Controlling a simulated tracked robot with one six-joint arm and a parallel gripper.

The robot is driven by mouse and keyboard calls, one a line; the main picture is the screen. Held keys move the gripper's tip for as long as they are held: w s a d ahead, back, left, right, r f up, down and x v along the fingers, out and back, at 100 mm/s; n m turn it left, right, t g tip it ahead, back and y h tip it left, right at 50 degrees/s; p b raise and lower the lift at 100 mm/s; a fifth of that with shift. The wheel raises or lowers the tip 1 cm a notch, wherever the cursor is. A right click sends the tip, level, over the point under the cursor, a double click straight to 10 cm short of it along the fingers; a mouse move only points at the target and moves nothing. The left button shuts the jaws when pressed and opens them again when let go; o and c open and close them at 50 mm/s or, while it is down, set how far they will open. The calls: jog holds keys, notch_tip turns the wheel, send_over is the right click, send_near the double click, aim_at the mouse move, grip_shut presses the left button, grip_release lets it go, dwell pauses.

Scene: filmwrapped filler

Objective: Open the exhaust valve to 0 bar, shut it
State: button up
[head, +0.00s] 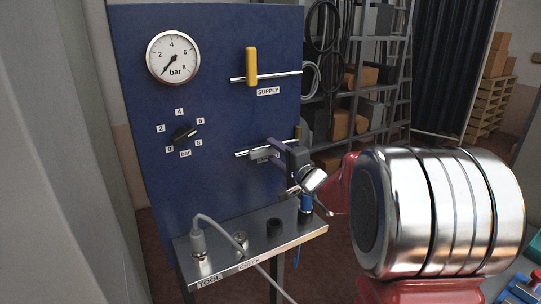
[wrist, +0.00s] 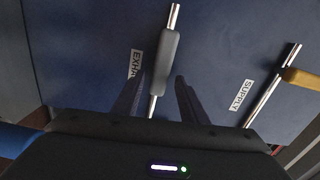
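The exhaust valve has a grey handle (wrist: 165,62) that lies along its silver pipe (wrist: 175,14) in the wrist view. In the head view the handle (head: 267,157) is partly hidden behind my gripper (head: 292,158). In the wrist view my gripper (wrist: 159,80) is open, with one finger on each side of the handle's lower end. I see a gap on both sides; whether the fingers reach its depth is unclear. The pressure gauge (head: 173,57) has its needle pointing lower left, near 0 bar.
The supply valve's yellow handle (head: 251,66) stands across its pipe above the exhaust valve. A black dial (head: 185,134) is on the blue panel (head: 215,110).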

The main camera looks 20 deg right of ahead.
jog(key=shift+s, duration=0.1)
jog(key=shift+s+d, duration=0.2)
jog(key=shift+s, duration=0.35)
jog(key=s+d, duration=0.1)
jog(key=s, duration=1.1)
jog(key=shift+s+d, duration=0.2)
jog(key=shift+d, duration=0.2)
